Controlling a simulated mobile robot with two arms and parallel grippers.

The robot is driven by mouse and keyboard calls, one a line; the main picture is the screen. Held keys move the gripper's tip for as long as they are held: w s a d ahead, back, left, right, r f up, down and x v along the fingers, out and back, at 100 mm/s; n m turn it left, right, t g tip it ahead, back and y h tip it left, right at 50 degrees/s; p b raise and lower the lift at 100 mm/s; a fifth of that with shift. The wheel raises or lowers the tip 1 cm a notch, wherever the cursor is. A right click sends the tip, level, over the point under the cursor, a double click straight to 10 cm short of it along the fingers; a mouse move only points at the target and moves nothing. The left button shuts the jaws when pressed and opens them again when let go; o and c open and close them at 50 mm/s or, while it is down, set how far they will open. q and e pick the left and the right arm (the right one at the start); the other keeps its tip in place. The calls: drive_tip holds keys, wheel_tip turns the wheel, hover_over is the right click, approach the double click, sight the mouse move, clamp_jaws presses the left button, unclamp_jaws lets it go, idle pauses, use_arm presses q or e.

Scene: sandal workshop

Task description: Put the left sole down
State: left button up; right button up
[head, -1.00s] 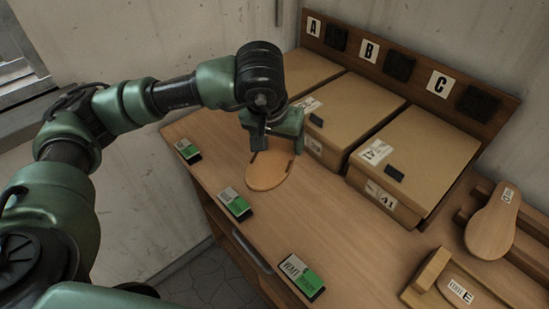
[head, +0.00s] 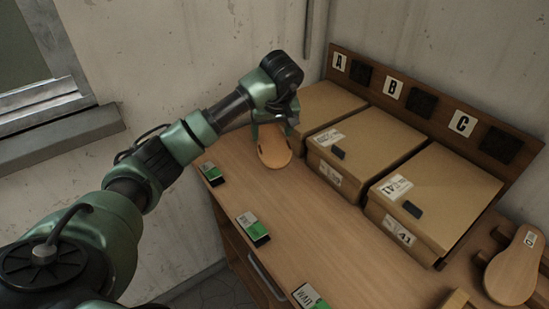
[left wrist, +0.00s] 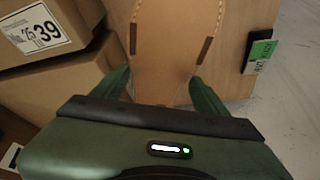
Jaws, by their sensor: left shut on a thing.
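My left gripper (head: 272,128) is shut on a tan sole (head: 274,152) with dark slots near its sides. The sole is over the far left end of the wooden bench (head: 262,195), left of the farthest box. I cannot tell whether it touches the bench top. In the left wrist view the sole (left wrist: 168,45) runs up from between the two green fingers (left wrist: 161,90). Its gripped end is partly hidden by the gripper. My right gripper is not in view.
Several cardboard boxes (head: 365,140) stand along the back board marked A, B, C. Green-and-white tags (head: 252,229) line the front edge. Another sole (head: 514,265) rests on a wooden stand at the right. The bench strip before the boxes is clear.

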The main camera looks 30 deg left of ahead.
sight(273, 142)
use_arm(q)
wheel_tip(273, 142, down, 5)
drive_tip(key=shift+f+p, duration=0.2)
drive_tip(key=shift+p, duration=0.3)
drive_tip(key=shift+f, duration=0.5)
wheel_tip(273, 142, down, 3)
drive_tip(key=shift+f+p, duration=0.1)
drive_tip(key=shift+p, duration=0.35)
drive_tip(key=shift+f, duration=0.2)
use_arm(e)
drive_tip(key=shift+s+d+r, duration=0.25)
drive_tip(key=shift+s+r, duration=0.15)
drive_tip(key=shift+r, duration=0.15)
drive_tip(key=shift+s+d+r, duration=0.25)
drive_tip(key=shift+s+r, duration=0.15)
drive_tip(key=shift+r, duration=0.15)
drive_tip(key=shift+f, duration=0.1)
use_arm(q)
drive_tip(key=o, duration=1.5)
drive_tip(key=shift+f, duration=0.1)
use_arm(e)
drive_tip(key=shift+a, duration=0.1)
